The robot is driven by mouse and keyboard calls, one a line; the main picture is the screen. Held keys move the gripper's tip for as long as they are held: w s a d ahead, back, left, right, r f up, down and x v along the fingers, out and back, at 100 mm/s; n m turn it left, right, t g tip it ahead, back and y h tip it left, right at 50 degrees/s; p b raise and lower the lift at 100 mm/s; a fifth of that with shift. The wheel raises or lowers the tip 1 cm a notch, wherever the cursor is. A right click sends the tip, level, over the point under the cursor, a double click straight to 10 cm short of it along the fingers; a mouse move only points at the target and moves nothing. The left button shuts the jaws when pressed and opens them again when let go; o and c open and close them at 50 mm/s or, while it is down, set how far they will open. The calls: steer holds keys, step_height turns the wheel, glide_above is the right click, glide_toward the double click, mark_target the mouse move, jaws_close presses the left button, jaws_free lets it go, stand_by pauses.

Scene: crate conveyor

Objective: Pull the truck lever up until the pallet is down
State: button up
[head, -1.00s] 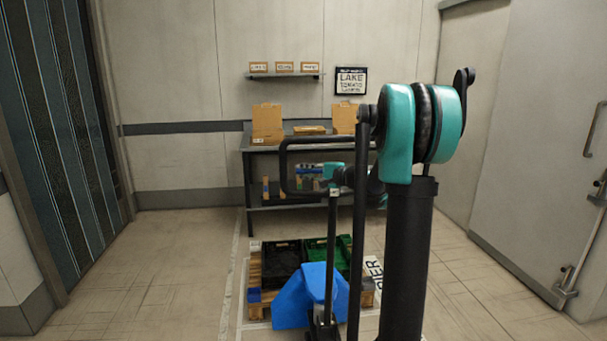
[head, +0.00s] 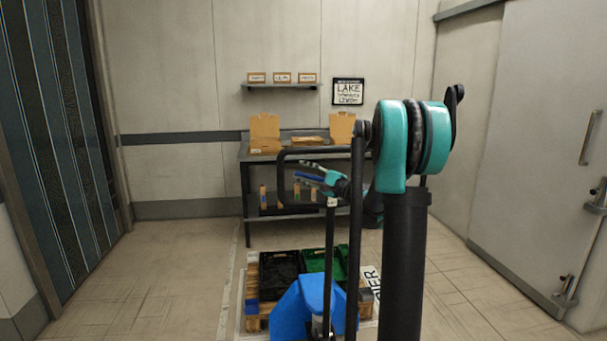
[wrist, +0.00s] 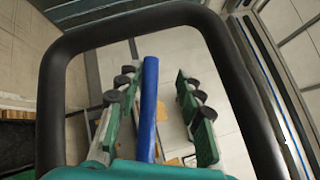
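The blue hand pallet truck (head: 298,303) stands in front of the wooden pallet (head: 251,315), with its black loop handle (head: 281,170) upright. My gripper (head: 310,172) is at the loop, its fingers pointing left in the head view. In the wrist view the black loop (wrist: 62,85) frames my gripper (wrist: 158,105). The blue lever (wrist: 149,100) runs lengthwise between the two green fingers, closer to the left one. Gaps show on both sides, so my gripper is open around it. Whether the pallet touches the floor cannot be told.
A black crate (head: 279,267) and a green crate (head: 318,261) sit on the pallet. A grey workbench (head: 246,162) with cardboard boxes stands behind. A wall shelf (head: 280,86) hangs above. The floor at left (head: 165,265) is clear.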

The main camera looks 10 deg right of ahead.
steer(key=v, duration=1.2)
steer(key=s+a+f+n+g+h, duration=0.4)
steer(key=s+a+f+n+g, duration=0.2)
steer(key=s+a+f, duration=0.7)
steer(key=s+d+f+n+g+h, duration=0.2)
steer(key=s+d+f+n+h, duration=0.2)
steer(key=s+f, duration=0.4)
steer(key=s+d+f+n+g+h, duration=0.1)
steer(key=s+d+f+n+h, duration=0.3)
steer(key=s, duration=0.8)
steer(key=shift+d+f+g+h, duration=0.35)
steer(key=shift+f+h, duration=0.65)
steer(key=shift+f, duration=0.85)
steer(key=shift+w+a, duration=0.1)
steer(key=shift+a, duration=0.05)
